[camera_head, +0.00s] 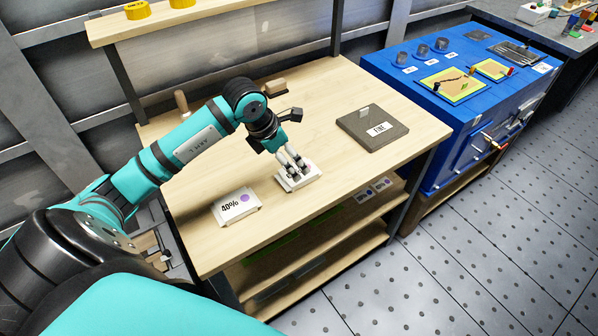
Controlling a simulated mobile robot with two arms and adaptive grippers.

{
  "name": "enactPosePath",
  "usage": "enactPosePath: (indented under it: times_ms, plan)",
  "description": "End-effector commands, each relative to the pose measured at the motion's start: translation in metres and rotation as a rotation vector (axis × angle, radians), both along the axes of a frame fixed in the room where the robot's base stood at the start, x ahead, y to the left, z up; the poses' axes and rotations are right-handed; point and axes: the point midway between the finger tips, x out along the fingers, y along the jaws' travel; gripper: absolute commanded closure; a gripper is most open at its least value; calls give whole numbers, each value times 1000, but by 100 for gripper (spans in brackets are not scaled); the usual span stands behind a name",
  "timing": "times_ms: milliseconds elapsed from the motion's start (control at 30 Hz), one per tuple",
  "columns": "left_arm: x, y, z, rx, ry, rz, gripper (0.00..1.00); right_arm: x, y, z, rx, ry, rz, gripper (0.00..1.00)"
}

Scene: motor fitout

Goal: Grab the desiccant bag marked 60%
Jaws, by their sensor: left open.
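My right gripper is not in view.
Small labelled items (364,197) sit on the shelf below. Wooden tools lie at the bench's back. A blue cabinet (420,105) stands to the right. The bench's right front is clear.

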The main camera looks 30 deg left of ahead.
Motion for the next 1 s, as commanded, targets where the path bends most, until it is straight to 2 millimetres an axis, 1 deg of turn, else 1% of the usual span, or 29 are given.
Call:
enactPosePath:
  times_ms: [33,133,267,400,533,633,833,867,1000]
  plan:
    - [2,-2,-5,-3,1,1,6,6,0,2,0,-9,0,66]
    - [4,-2,-11,0,0,0,6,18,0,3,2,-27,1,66]
    - [7,-7,-19,-3,2,-2,6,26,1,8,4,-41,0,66]
    - [13,-16,-37,-5,4,0,6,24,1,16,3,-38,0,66]
    - [20,-17,-53,-2,2,0,6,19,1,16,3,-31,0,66]
    - [21,-18,-58,-1,0,0,6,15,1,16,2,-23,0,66]
    - [22,-17,-59,0,0,-1,6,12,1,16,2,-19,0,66]
    - [22,-17,-59,0,0,-1,8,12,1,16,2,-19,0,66]
    - [22,-17,-59,0,0,-1,27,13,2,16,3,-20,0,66]
